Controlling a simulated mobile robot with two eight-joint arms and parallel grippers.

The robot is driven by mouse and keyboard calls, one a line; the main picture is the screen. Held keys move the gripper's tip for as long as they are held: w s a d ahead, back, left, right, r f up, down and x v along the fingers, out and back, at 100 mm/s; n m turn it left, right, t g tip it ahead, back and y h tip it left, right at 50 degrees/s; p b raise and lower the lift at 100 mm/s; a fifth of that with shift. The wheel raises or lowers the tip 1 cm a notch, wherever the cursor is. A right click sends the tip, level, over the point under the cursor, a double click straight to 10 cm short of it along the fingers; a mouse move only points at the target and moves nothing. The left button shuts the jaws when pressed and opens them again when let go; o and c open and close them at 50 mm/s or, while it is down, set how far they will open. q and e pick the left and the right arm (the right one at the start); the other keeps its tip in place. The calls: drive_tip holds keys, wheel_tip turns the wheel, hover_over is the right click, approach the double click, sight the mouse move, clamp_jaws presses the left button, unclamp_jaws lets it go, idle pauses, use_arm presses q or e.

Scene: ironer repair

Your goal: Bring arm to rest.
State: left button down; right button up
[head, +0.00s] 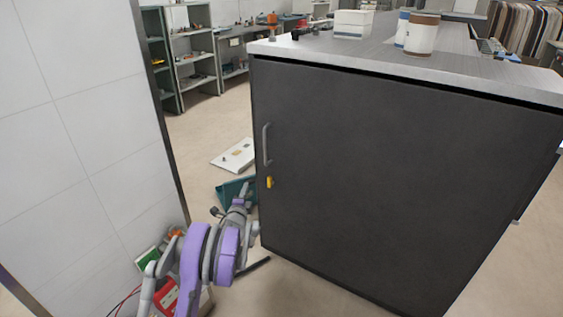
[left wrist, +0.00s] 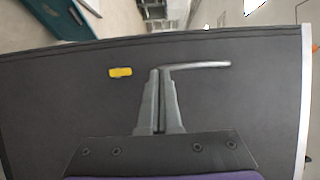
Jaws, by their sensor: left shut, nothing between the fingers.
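My left arm (head: 212,255), with purple and grey links, comes up from the bottom left in the head view. My left gripper (left wrist: 158,72) is shut and empty in the left wrist view, its fingers pointing along the dark cabinet door (head: 390,180). The fingertips appear close to the grey bar handle (left wrist: 200,66) of the door; whether they touch it I cannot tell. The handle (head: 265,145) also shows upright in the head view, with a yellow tag (head: 270,182) below it. The door looks shut. My right gripper is not in view.
A pale wall panel (head: 80,120) stands close on the left. A white board (head: 235,155) and a teal bin (head: 230,190) lie on the floor beside the cabinet. Red and green items (head: 165,298) are near my arm. Cans (head: 421,35) and boxes stand on the cabinet top.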

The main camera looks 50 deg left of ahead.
use_arm(q)
drive_tip(key=w+d+r+n+g+h, duration=0.1)
drive_tip(key=d+r+n+g+h, duration=0.15)
drive_tip(key=d, duration=1.25)
drive_tip(key=w+d+r+n+g+h, duration=0.1)
drive_tip(key=d+r+n+h, duration=0.2)
drive_tip(key=d, duration=1.1)
drive_tip(key=s+d+f+n+g+h, duration=0.2)
drive_tip(key=s+d+f+h, duration=0.15)
drive_tip(key=s+d, duration=1)
drive_tip(key=s+d+f+n+g+h, duration=0.2)
drive_tip(key=s+d+f+g+h, duration=0.15)
drive_tip(key=s+d, duration=0.95)
drive_tip(key=w+r+p, duration=0.2)
drive_tip(key=r+p, duration=0.7)
drive_tip(key=r, duration=0.1)
drive_tip(key=w+r+t+p, duration=0.1)
drive_tip(key=w+r+p, duration=0.1)
drive_tip(key=r+p, duration=0.7)
wheel_tip(320, 180, up, 2)
drive_tip(key=shift+d+r+t, duration=0.1)
drive_tip(key=shift+d+t, duration=0.2)
drive_tip(key=shift+d, duration=0.1)
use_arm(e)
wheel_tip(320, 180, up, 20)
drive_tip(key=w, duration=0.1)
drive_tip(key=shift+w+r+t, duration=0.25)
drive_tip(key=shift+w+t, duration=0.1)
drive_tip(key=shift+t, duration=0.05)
